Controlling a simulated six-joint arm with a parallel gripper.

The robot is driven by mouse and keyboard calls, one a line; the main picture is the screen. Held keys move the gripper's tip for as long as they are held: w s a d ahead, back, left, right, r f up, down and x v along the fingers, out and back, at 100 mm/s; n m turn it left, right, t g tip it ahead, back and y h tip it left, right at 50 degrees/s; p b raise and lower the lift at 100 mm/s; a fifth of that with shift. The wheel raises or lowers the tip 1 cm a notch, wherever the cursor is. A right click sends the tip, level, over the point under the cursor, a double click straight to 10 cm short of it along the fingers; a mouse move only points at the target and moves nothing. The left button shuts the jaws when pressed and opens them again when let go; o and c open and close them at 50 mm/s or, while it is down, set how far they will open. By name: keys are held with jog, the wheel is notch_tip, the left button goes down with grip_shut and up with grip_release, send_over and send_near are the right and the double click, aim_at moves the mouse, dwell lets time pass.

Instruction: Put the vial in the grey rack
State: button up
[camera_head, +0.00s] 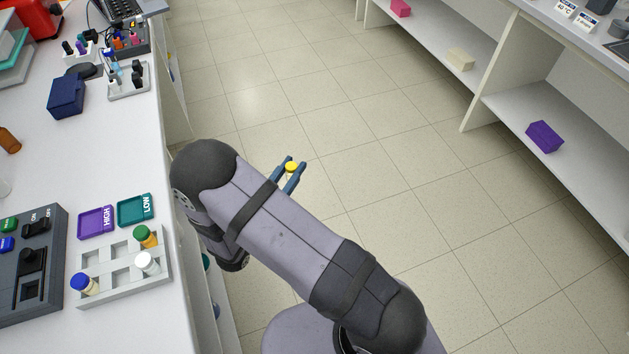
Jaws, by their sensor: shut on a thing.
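My gripper (290,175) is out over the floor, to the right of the left bench's edge. Its blue fingers are shut on a vial with a yellow cap (292,167); the vial's body is mostly hidden behind my arm and fingers. The light grey rack (122,293) lies on the left bench, well to the left of and below my gripper in the picture. It holds a green-capped vial (146,237) at its back right, a white-capped vial (148,263) at its front right and a blue-capped vial (85,284) at its front left. Its other compartments look empty.
Purple HIGH (96,222) and teal LOW (136,210) trays lie just behind the rack. A dark control box (30,265) stands to its left. A navy box (67,96) and a small rack (128,82) sit farther back. The bench middle is fairly clear.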

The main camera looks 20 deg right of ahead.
jog(key=w+a+r+n+t+y, duration=0.1)
jog(key=w+a+r, duration=0.3)
jog(key=a+r, duration=0.35)
jog(key=w+a+r+n+t+y, duration=0.1)
jog(key=w+a+r, duration=0.3)
jog(key=a+r, duration=0.4)
jog(key=s+a+r+n+t+y+p, duration=0.1)
jog(key=s+a+y+p, duration=0.15)
jog(key=a, duration=0.55)
jog(key=s+a+r+n+t+y+p, duration=0.15)
jog(key=s+a, duration=0.25)
jog(key=a, duration=0.4)
jog(key=s+a+f+n+t+y+p, duration=0.1)
jog(key=s+a+n+y+p, duration=0.1)
jog(key=s+a, duration=1.1)
jog(key=shift+s+f+n+y+p, duration=0.2)
jog(key=shift+s+n+y+p, duration=0.2)
jog(key=shift+y, duration=0.5)
jog(key=shift+w+d+f, duration=0.1)
jog(key=shift+w, duration=0.05)
jog(key=shift+f+b, duration=1.4)
jog(key=shift+f, duration=0.4)
